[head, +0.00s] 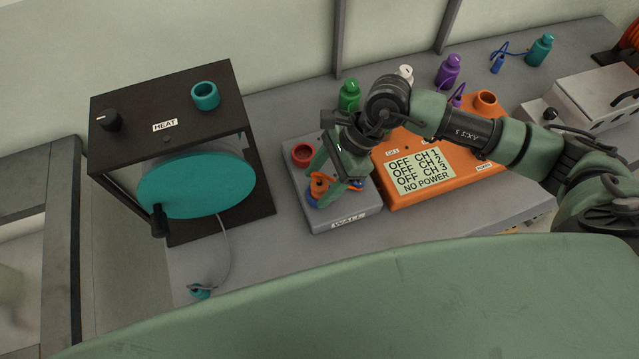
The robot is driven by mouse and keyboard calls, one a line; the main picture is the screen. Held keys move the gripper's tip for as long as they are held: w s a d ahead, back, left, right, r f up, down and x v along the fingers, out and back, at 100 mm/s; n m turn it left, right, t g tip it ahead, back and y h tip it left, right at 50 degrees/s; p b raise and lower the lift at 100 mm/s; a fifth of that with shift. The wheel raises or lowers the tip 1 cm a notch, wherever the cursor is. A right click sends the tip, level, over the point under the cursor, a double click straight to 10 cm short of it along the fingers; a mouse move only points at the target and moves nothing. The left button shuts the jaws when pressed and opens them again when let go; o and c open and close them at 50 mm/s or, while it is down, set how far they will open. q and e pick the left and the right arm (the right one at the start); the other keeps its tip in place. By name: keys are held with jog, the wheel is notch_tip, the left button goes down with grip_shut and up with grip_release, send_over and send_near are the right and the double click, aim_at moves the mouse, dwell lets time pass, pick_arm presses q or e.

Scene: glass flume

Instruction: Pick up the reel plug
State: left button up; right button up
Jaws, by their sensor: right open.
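An orange plug-like piece (318,187), which I take to be the reel plug, is at the front of the grey box marked WALL (350,211). Blue parts (325,200) show around and below it, perhaps a socket. My right gripper (335,180) is open, over the box, with its fingers pointing down close around the orange piece. The fingers partly hide it, and I cannot tell whether they touch it. My left gripper is not in view.
A red socket (302,154) is on the same box. An orange unit (440,185) reading NO POWER stands to the right. A black HEAT stand (200,105) with a teal disc (197,185) is at left. Several bottles stand behind. An orange reel (631,38) is far right.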

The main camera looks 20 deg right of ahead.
jog(key=shift+a+f, duration=0.2)
jog(key=shift+f, duration=0.05)
grip_shut()
jog(key=shift+r, duration=0.15)
